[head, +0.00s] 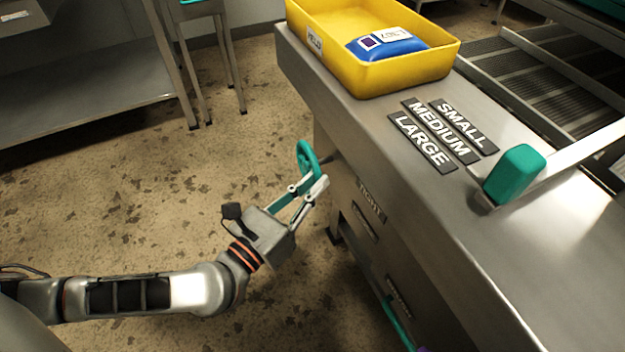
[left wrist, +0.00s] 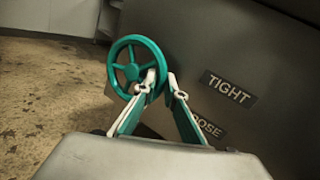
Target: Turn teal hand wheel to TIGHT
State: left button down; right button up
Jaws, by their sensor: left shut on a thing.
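The teal hand wheel (head: 306,158) sticks out from the side of the steel bench, and it also shows in the left wrist view (left wrist: 124,66). My left gripper (head: 309,185) reaches it from below in the head view. In the left wrist view, my left gripper (left wrist: 160,82) has its fingertips at the wheel's lower right rim and is shut on it. A TIGHT label (left wrist: 229,89) is on the panel right of the wheel, with a partly hidden LOOSE label (left wrist: 207,129) below it. My right gripper is not in view.
A yellow bin (head: 395,78) with a blue pouch (head: 388,46) stands on the bench. SMALL, MEDIUM and LARGE plates (head: 440,133) and a teal-handled lever (head: 514,174) are beside it. Open floor (head: 130,200) lies to the left.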

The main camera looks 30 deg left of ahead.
pick_arm(q)
jog(key=w+a+f+n+g+h, duration=0.1)
jog(key=n+h, duration=0.3)
jog(key=n, duration=0.7)
jog(key=w+a+f+n+g+h, duration=0.2)
jog(key=a+n+g+h, duration=0.1)
jog(key=n, duration=0.8)
jog(key=w+a+f+n+g+h, duration=0.2)
jog(key=n+h, duration=0.5)
jog(key=n, duration=0.4)
jog(key=shift+w+a+n+g+p, duration=0.35)
jog(key=shift+a+g, duration=0.2)
jog(key=shift+g, duration=0.65)
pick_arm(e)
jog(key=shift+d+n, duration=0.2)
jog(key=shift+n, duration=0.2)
pick_arm(q)
jog(key=shift+s, duration=0.1)
jog(key=c, duration=2.4)
grip_release()
jog(key=shift+o, duration=0.2)
